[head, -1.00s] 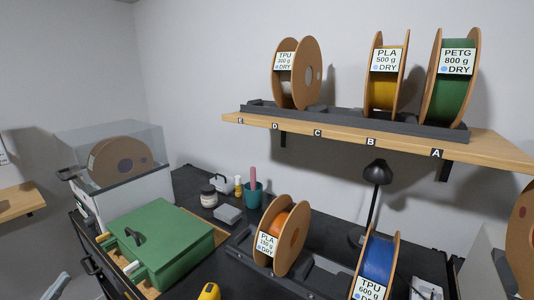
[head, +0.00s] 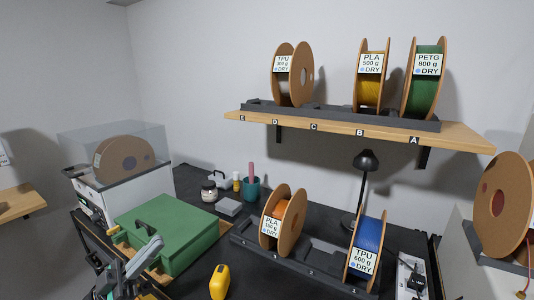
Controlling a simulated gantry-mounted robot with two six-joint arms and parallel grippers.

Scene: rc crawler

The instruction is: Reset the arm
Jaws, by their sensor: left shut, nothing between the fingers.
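My left gripper (head: 148,250) is at the lower left of the head view, in front of the green box (head: 165,232). Its fingers are together with nothing between them. It covers part of the box's front side; whether it touches the box I cannot tell. My right gripper is not in view.
A wooden shelf (head: 465,136) holds white, yellow and green spools in a dark rack. An orange spool (head: 290,222) and a blue spool (head: 369,235) stand in a bench rack. A yellow tool (head: 220,282) lies near the front. A clear-lidded dryer (head: 118,190) stands left.

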